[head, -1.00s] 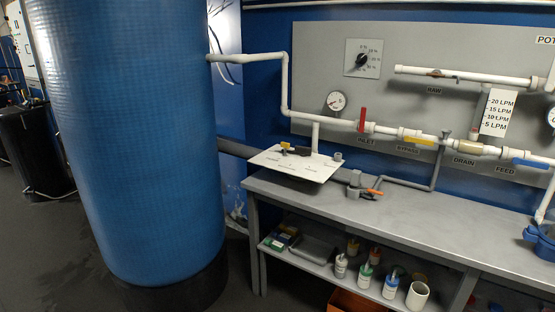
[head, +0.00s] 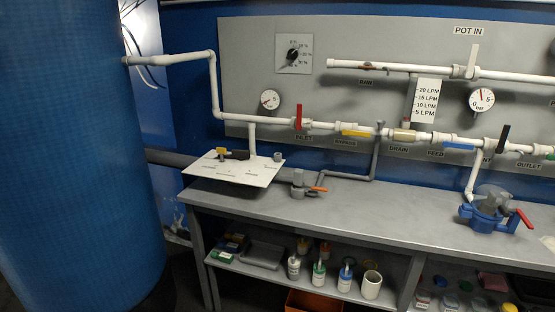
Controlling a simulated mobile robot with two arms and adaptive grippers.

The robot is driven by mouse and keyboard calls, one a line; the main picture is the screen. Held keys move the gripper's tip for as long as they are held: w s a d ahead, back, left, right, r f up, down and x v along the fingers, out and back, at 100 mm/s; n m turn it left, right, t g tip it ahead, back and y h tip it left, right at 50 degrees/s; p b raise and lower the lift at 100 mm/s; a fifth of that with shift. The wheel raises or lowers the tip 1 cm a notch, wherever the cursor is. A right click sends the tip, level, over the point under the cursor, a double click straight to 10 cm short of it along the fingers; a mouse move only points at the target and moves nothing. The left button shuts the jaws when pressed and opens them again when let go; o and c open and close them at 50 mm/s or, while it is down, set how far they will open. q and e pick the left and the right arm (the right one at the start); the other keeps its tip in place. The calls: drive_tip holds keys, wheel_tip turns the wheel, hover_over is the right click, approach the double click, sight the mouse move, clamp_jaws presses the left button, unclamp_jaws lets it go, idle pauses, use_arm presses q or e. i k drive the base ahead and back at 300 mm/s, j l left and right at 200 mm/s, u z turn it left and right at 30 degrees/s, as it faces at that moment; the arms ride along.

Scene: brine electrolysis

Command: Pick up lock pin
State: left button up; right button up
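I cannot single out a lock pin for certain at this size. A white board (head: 255,174) lies at the left end of the grey workbench (head: 345,203). On its back left part are a small yellow piece (head: 221,151) and a black piece (head: 238,155) close together. A short grey cylinder (head: 277,157) stands at its back right corner. Just right of the board, a grey valve fitting (head: 298,186) with an orange handle (head: 317,189) sits on the bench. Neither of my grippers is in view.
A large blue tank (head: 75,150) fills the left side. White pipes with a red valve handle (head: 298,117) run along the grey wall panel (head: 245,80). Several bottles stand on the lower shelf (head: 240,267). The bench middle is clear.

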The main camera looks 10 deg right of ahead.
sight(221, 150)
drive_tip(key=i+j, duration=0.25)
drive_tip(key=i, duration=0.15)
drive_tip(key=i+j, duration=0.25)
drive_tip(key=i, duration=0.15)
drive_tip(key=i+j, duration=0.25)
drive_tip(key=i+u, duration=0.05)
drive_tip(key=i, duration=0.05)
